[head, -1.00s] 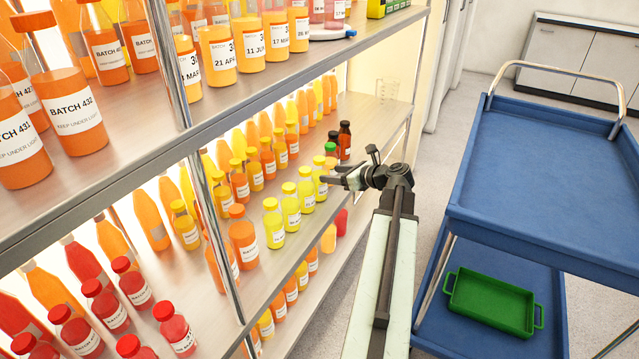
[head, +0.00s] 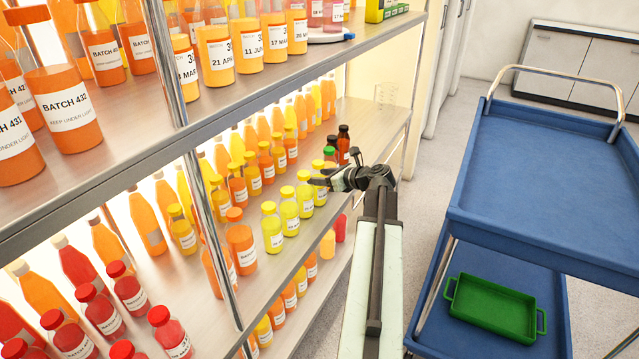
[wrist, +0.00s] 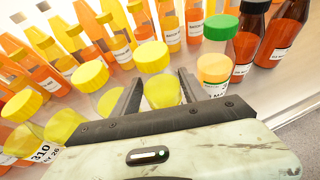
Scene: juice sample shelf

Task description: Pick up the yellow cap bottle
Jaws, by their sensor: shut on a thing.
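A yellow cap bottle (wrist: 153,60) with yellow-green juice stands between my gripper's two dark fingers in the wrist view. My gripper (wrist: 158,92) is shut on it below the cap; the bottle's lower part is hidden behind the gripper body. In the head view my gripper (head: 322,181) is at the right end of the front row, at the yellow cap bottle (head: 319,195). More yellow cap bottles (head: 289,212) stand in line to its left. I cannot tell whether the held bottle touches the shelf.
A green cap bottle (wrist: 216,70) stands close to the right finger, with dark bottles (wrist: 251,45) beyond. Orange bottles stand behind. The upper shelf (head: 250,95) overhangs the row. A blue cart (head: 545,170) with a green tray (head: 492,308) stands at right, its top empty.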

